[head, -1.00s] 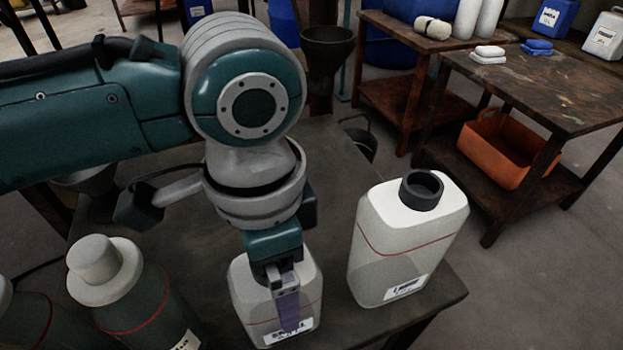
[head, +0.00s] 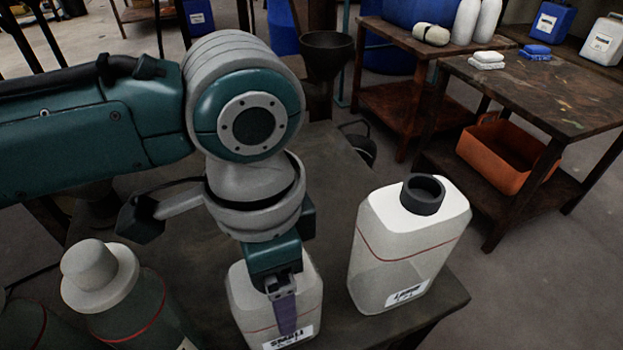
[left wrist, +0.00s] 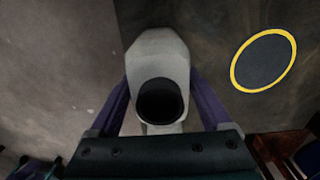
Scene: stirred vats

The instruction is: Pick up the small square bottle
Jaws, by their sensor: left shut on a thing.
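The small square bottle (head: 240,296) is pale, with a red line and a white label, at the bottom middle of the head view. My left gripper (head: 285,316) reaches down over it and is shut on it, one purple finger showing against its side. In the left wrist view the bottle (left wrist: 160,52) stands between the two purple fingers of the gripper (left wrist: 160,105), with its dark round mouth toward the camera. The bottle's top is hidden by my gripper in the head view. I cannot tell whether its base touches the table. My right gripper is not in view.
A larger square bottle (head: 400,250) with a dark neck stands close to the right, near the table's edge. A rounded, capped bottle (head: 125,300) stands to the left. A yellow-ringed dark disc (left wrist: 264,61) shows in the wrist view. An orange bin (head: 505,155) sits on a far shelf.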

